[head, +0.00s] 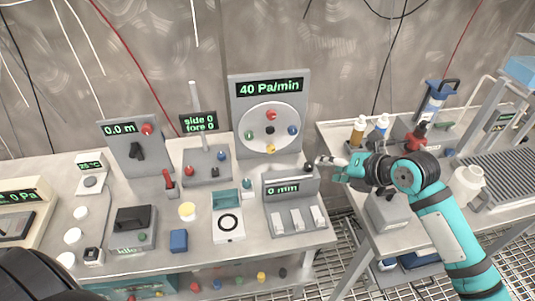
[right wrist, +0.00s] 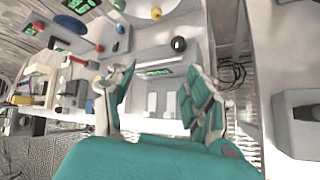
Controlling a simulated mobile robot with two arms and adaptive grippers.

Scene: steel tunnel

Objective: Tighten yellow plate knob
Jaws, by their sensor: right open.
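The yellow plate knob (head: 270,148) sits at the bottom of the round white plate (head: 258,144) on the grey upright panel marked 40 Pa/min. Red, blue, green and black knobs share the plate. In the right wrist view the yellow knob (right wrist: 156,13) shows near the top edge, beyond my fingers. My right gripper (head: 326,163) is right of the plate and a little lower, apart from the yellow knob. It is open, with its two fingers spread in the right wrist view (right wrist: 165,95) and nothing between them. My left gripper is not in view.
A black ball knob (head: 309,166) on the 0 min box (head: 290,188) is close to my right fingertips. A grey box with a blue knob (head: 221,155) stands left of the plate. Bottles (head: 358,131) stand on the right bench. A gap separates the benches.

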